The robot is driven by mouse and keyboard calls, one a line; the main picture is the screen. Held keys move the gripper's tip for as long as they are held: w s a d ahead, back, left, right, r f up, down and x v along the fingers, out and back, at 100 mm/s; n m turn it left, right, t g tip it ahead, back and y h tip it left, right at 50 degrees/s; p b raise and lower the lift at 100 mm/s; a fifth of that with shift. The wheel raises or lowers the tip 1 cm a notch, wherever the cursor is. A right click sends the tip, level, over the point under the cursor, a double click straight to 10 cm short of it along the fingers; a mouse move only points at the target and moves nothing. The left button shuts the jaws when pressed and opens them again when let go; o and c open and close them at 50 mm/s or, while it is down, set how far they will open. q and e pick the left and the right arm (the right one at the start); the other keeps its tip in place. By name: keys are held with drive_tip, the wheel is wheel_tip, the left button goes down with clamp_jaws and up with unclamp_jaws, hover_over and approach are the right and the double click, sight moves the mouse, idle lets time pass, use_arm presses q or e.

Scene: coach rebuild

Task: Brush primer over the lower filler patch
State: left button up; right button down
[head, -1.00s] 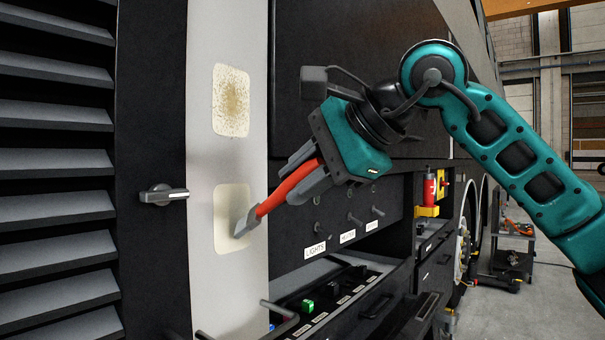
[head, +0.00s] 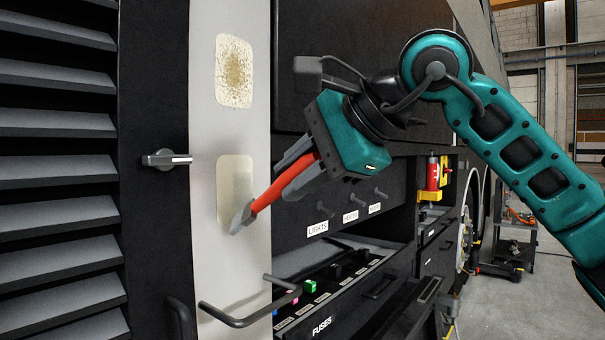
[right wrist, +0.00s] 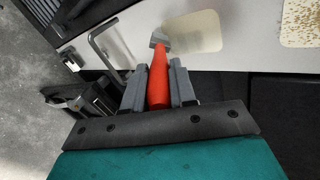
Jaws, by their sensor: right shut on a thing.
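The lower filler patch (head: 235,183) is a plain cream rectangle on the pale upright panel (head: 203,125). My right gripper (head: 297,178) is shut on the red handle of a brush (head: 285,183). The brush slants down to the left, and its grey tip (head: 241,216) is at the patch's lower edge. Whether the tip touches the surface I cannot tell. In the right wrist view, the brush (right wrist: 158,82) sits between the fingers, its tip at the near end of the patch (right wrist: 197,32). My left gripper is not in view.
A speckled upper patch (head: 234,70) is above. A dark lever (head: 166,159) and louvres (head: 55,180) are to the left. A bent grey bar (head: 250,312) sticks out below the brush, beside an open fuse drawer (head: 340,290). A red canister (head: 432,175) is further right.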

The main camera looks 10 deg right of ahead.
drive_tip(key=shift+r+p, duration=4.75)
drive_tip(key=shift+r, duration=0.8)
drive_tip(key=shift+f, duration=0.1)
drive_tip(key=shift+s+d, duration=0.15)
drive_tip(key=shift+s+d+b, duration=0.7)
drive_tip(key=shift+s+d, duration=0.1)
drive_tip(key=shift+s, duration=0.2)
drive_tip(key=shift+s+d+b, duration=0.2)
drive_tip(key=shift+s+d, duration=0.25)
drive_tip(key=shift+s, duration=0.2)
drive_tip(key=shift+s+d+b, duration=0.15)
drive_tip(key=shift+s+d, duration=0.3)
drive_tip(key=shift+s, duration=0.15)
